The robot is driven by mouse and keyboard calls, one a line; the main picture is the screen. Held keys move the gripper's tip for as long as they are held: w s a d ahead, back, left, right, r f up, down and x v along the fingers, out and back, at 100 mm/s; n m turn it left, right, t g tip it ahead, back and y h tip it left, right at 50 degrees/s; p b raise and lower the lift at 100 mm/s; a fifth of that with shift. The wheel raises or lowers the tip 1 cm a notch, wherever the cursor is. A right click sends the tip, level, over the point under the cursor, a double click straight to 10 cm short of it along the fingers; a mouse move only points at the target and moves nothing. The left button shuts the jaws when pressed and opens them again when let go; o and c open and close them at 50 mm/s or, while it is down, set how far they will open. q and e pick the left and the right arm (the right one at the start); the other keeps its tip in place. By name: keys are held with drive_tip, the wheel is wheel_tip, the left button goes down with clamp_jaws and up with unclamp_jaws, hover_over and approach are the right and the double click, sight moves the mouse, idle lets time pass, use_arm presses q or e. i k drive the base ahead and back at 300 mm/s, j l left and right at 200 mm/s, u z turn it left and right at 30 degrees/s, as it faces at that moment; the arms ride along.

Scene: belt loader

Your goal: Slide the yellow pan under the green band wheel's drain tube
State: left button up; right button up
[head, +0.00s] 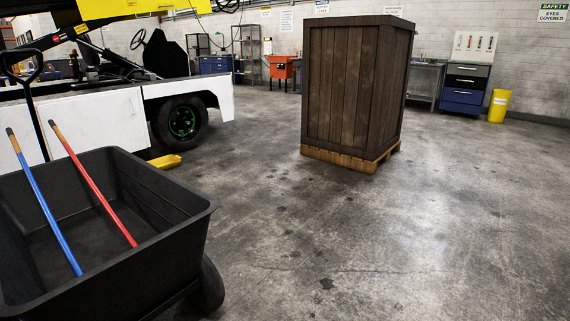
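The wheel with a green ring (183,121) is on the white belt loader (95,118) at the left in the head view. It is a black tyre under the white fender. I cannot make out a drain tube at it. A low yellow object (165,162) lies on the floor just in front of the loader, below and left of the wheel. It is partly hidden by the cart, and I cannot tell whether it is the pan or a chock. Neither of my grippers is in view.
A black cart (178,226) with a blue-handled and a red-handled tool stands close at the left front. A tall dark wooden crate (352,90) on a pallet (345,160) stands in the middle. The floor (400,235) at the right and front is clear.

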sight(170, 162)
drive_tip(key=i+l+z, duration=0.15)
drive_tip(key=i+z, duration=0.25)
drive_tip(key=i, duration=2.4)
drive_tip(key=i+u, duration=1.1)
drive_tip(key=i+j+u, duration=0.1)
drive_tip(key=i+u, duration=0.75)
drive_tip(key=i+j+z, duration=0.2)
drive_tip(key=i, duration=0.3)
drive_tip(key=i+j+z, duration=0.2)
drive_tip(key=i, duration=0.3)
drive_tip(key=i+j+u, duration=0.1)
drive_tip(key=i+j, duration=0.3)
drive_tip(key=j, duration=0.2)
drive_tip(key=i+j+u, duration=0.1)
drive_tip(key=i+j, duration=0.3)
drive_tip(key=j, duration=0.15)
drive_tip(key=i+l+u, duration=0.15)
drive_tip(key=i+u, duration=0.3)
drive_tip(key=i+l+u, duration=0.2)
drive_tip(key=u, duration=0.2)
